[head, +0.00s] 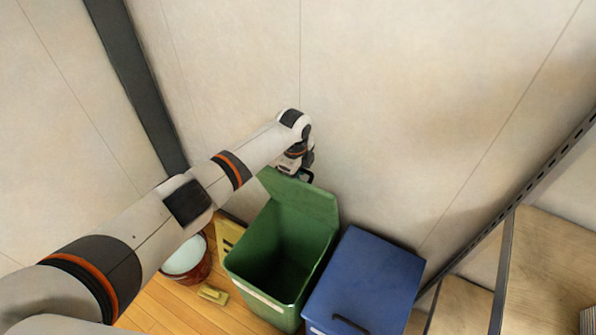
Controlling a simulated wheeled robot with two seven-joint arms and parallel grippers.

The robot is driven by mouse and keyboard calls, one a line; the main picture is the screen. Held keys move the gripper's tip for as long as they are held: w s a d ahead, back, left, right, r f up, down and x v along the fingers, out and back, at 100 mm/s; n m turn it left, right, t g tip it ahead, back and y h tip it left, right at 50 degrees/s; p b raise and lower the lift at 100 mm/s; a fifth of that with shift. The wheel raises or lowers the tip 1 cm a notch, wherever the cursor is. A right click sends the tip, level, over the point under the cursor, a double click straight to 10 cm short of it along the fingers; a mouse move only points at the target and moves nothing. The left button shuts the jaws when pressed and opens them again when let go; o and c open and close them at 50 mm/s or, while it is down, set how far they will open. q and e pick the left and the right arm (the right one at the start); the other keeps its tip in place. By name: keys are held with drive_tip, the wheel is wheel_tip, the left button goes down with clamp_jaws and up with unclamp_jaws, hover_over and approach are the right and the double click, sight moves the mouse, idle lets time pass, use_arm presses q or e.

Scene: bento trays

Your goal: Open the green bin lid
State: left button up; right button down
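The green bin (262,290) stands on the floor near the wall with its top open, and its dark inside shows. Its green lid (305,198) stands raised at the back of the bin, on the wall side. My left arm reaches in from the left, and my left gripper (303,175) is at the top edge of the raised lid. The fingers are small and partly hidden behind the lid, so I cannot tell whether they touch or hold it. My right gripper is out of view.
A blue bin (367,280) with its lid shut stands close on the right. A red-brown bucket (187,262), a yellow board (229,236) and a yellow block (212,294) are on the left. A wooden shelf (548,265) with a metal frame is at the right.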

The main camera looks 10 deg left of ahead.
use_arm(q)
drive_tip(key=shift+r, duration=0.1)
wheel_tip(320, 180, up, 12)
drive_tip(key=s, duration=0.1)
drive_tip(key=shift+s+a, duration=0.15)
drive_tip(key=shift+a, duration=0.15)
idle(0.4)
